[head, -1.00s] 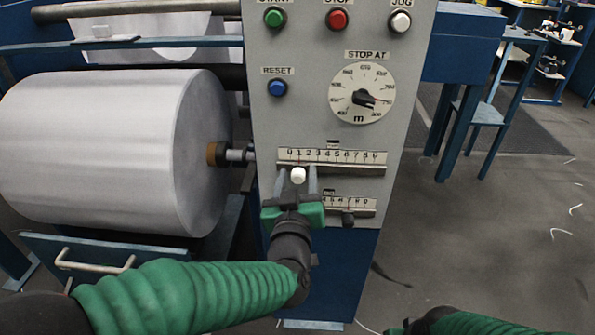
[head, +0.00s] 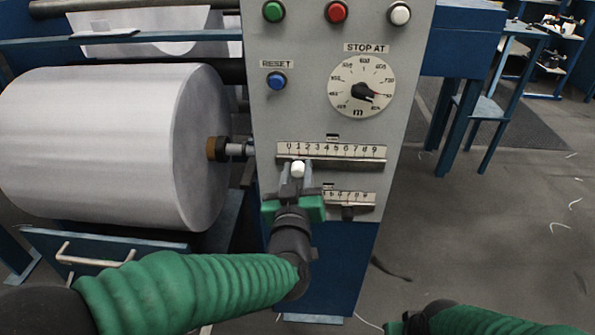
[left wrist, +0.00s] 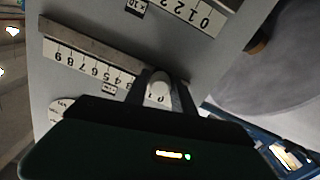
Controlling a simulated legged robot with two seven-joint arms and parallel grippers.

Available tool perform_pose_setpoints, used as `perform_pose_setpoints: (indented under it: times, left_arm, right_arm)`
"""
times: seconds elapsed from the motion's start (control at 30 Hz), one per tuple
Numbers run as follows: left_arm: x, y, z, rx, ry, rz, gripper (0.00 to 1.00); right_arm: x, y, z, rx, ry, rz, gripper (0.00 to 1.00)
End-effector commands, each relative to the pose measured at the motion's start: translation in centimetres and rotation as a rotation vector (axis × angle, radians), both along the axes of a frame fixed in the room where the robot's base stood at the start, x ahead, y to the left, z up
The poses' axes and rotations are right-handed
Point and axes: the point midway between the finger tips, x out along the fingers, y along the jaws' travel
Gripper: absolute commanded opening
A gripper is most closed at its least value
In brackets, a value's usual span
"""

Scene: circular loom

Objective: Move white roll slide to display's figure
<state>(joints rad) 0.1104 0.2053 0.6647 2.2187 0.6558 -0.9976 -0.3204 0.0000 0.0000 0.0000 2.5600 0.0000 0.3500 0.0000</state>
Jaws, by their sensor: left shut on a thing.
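The white slide knob (head: 298,169) sits at the left end of the upper scale (head: 335,151), close below the figure 1. My left gripper (head: 298,175) reaches up from below and is shut on this knob, one finger on each side. In the left wrist view, which is upside down, the knob (left wrist: 160,88) shows between the fingers at the low end of its scale (left wrist: 85,66). Part of my right arm (head: 440,318) shows at the bottom edge; its fingers are outside the picture. I cannot read a display's figure for the slide.
A lower scale (head: 350,198) with a black knob (head: 348,213) lies just below. Above are the STOP AT dial (head: 361,86), a blue RESET button (head: 277,83) and other buttons. A large white roll (head: 110,145) stands left.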

Motion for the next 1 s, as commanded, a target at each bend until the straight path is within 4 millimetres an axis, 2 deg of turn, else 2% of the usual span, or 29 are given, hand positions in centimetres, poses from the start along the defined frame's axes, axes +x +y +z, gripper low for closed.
perform_pose_setpoints:
  times: [0.73, 0.87, 1.0]
  left_arm:
    - [0.0, 0.0, 0.0, -0.005, 0.001, 0.001, 0.00]
    - [0.0, -1.6, 0.0, -0.008, 0.001, -0.004, 0.00]
    - [0.0, -4.4, 0.1, -0.009, 0.002, -0.005, 0.00]
  right_arm:
    - [0.0, 0.0, 0.0, 0.000, 0.000, 0.000, 0.36]
    - [0.0, 0.0, 0.2, 0.000, 0.000, 0.000, 0.36]
    - [0.0, 0.0, 0.7, 0.000, 0.000, 0.000, 0.36]
